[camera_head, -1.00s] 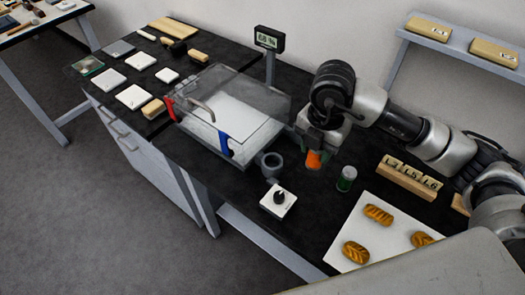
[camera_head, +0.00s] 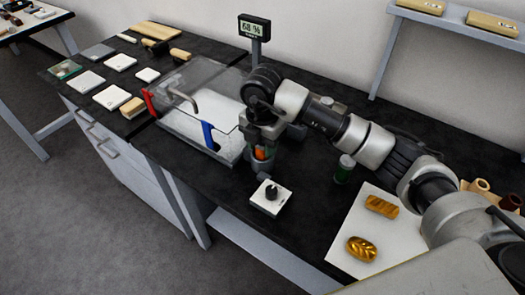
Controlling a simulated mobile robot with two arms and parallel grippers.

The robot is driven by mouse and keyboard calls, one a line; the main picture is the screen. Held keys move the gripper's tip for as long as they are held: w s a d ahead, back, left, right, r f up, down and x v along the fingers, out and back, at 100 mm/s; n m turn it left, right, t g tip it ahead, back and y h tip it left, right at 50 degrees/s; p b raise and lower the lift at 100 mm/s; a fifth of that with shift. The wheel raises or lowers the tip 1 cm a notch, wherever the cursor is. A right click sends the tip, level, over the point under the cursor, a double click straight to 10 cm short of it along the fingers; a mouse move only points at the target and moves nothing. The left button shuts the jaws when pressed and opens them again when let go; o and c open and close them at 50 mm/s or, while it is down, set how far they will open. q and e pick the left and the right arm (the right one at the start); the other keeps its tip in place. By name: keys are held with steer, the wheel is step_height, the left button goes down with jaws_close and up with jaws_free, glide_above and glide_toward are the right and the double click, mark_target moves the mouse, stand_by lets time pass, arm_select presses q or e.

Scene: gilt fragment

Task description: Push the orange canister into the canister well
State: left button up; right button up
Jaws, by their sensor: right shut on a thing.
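The orange canister (camera_head: 260,154) shows as a small orange patch between the fingers of my right gripper (camera_head: 262,160), which is shut on it. They are beside the front right corner of the clear-lidded box, where the grey cup-like canister well stood in view before. The gripper now covers most of the well, so I cannot tell whether the canister is inside it or just above it. My left gripper is not in view.
A white plate with a black knob (camera_head: 271,197) lies just in front of my gripper. The clear-lidded box (camera_head: 205,100) stands close on the left.

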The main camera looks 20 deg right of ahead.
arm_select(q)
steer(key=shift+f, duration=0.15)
arm_select(e)
steer(key=shift+f, duration=0.15)
steer(key=shift+f, duration=0.1)
steer(key=o, duration=1)
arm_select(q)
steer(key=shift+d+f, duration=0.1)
arm_select(e)
steer(key=shift+r+p, duration=0.25)
steer(key=shift+p, duration=0.05)
step_height(320, 180, up, 12)
steer(key=shift+f, duration=0.15)
